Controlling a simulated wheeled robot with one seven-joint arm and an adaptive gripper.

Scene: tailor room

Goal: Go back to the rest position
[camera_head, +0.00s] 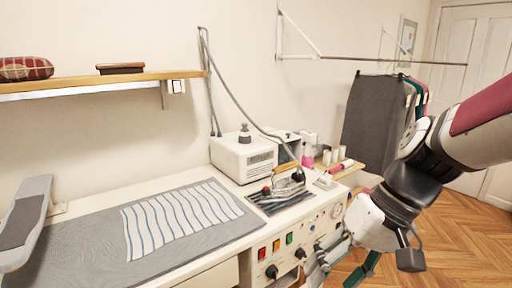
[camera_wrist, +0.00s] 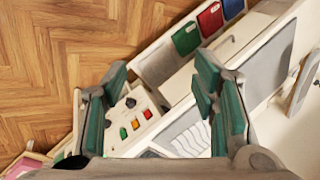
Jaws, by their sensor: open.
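My gripper (camera_head: 342,268) hangs at the lower right in the head view, in front of the right end of the white ironing bench's control panel (camera_head: 322,228). In the wrist view my gripper (camera_wrist: 160,92) shows its green-padded fingers wide apart with nothing between them. The panel's coloured buttons (camera_wrist: 134,122) lie below and between the fingers there. My arm comes in from the right edge of the head view and bends down to the gripper. The gripper's lower part is cut off by the frame.
An iron (camera_head: 287,184) stands on a dark rest beside a white steam unit (camera_head: 243,156). A striped cloth (camera_head: 180,217) lies flat on the grey pad. A dark garment (camera_head: 372,120) hangs on a rack behind my arm. Open wooden floor (camera_head: 455,240) lies to the right.

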